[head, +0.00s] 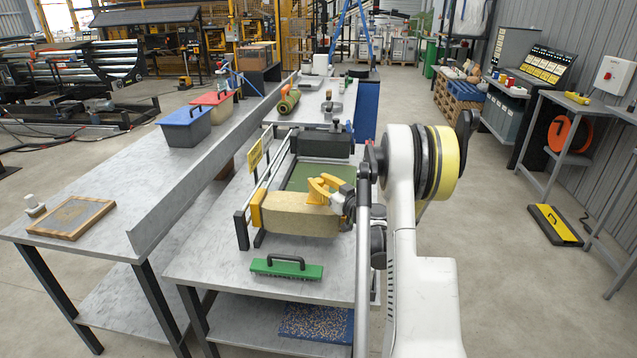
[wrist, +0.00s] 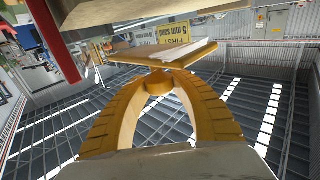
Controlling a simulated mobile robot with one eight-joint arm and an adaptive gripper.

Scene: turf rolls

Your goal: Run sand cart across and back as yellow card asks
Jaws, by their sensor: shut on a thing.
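The sand cart (head: 292,222) is a long tan box with a yellow-orange end. It lies crosswise at the near end of a frame with side rails, in front of a green turf strip (head: 310,176). My gripper (head: 322,187), with yellow fingers, is at the cart's top. In the wrist view the fingertips (wrist: 160,80) meet on a small yellowish part, mostly hidden between them. The yellow card (head: 256,153) stands by the left rail. In the wrist view the card (wrist: 176,30) reads "FIRST" and "5 mm sand", partly cut off by a pale edge.
A green brush (head: 286,268) lies on the bench's near edge. A black box-like unit (head: 320,142) stands at the frame's far end. A grey upright panel (head: 200,175) borders the left side. A rolled green turf (head: 289,101) lies farther back. A framed screen (head: 72,217) lies on the left table.

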